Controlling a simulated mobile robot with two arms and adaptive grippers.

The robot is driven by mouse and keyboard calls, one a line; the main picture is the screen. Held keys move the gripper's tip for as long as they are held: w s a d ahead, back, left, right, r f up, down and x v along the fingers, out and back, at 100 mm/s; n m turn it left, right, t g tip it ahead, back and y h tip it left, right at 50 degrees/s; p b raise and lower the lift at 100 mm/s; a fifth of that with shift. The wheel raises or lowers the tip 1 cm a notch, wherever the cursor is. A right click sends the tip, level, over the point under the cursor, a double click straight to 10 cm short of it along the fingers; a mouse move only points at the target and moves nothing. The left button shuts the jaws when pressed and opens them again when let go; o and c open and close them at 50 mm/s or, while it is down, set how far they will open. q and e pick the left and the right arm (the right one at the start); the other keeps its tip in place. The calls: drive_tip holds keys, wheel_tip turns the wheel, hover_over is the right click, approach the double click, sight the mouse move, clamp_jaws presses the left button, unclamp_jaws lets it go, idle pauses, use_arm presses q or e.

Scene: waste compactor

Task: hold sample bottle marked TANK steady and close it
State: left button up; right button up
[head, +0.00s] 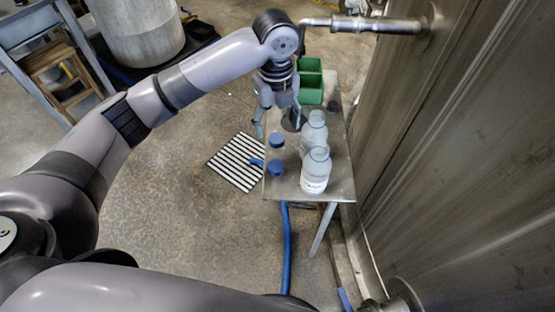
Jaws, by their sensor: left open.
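Two clear bottles without caps stand upright on a small metal table (333,188). The near bottle (316,172) has a white label whose writing is too small to read. The far bottle (314,133) stands just behind it, partly hidden, so I cannot tell which is marked TANK. Two blue caps lie left of the bottles, a far cap (277,139) and a near cap (275,168). My left gripper (278,125) is open, pointing down over the table's left side, beyond the far cap and left of the far bottle. My right gripper is not in view.
Green bins (310,82) stand at the table's far end. A steel wall (450,150) rises close on the right, with a metal pipe (370,25) above the table. A floor drain grate (238,162) and a blue hose (287,250) are on the floor.

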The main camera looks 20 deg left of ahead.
use_arm(q)
hover_over(275, 166)
wheel_tip(275, 166, down, 12)
drive_tip(key=shift+d+r, duration=0.15)
drive_tip(key=shift+r, duration=0.05)
drive_tip(key=shift+f, duration=0.2)
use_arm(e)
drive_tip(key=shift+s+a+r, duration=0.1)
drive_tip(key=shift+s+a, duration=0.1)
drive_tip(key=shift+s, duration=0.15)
use_arm(q)
drive_tip(key=shift+f, duration=0.1)
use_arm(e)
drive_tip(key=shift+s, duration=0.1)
use_arm(q)
wheel_tip(275, 166, down, 5)
drive_tip(key=shift+f+p, duration=0.1)
drive_tip(key=shift+p, duration=0.2)
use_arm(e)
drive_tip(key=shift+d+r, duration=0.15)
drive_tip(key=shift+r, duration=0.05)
use_arm(q)
drive_tip(key=shift+c, duration=0.5)
drive_tip(key=c, duration=0.7)
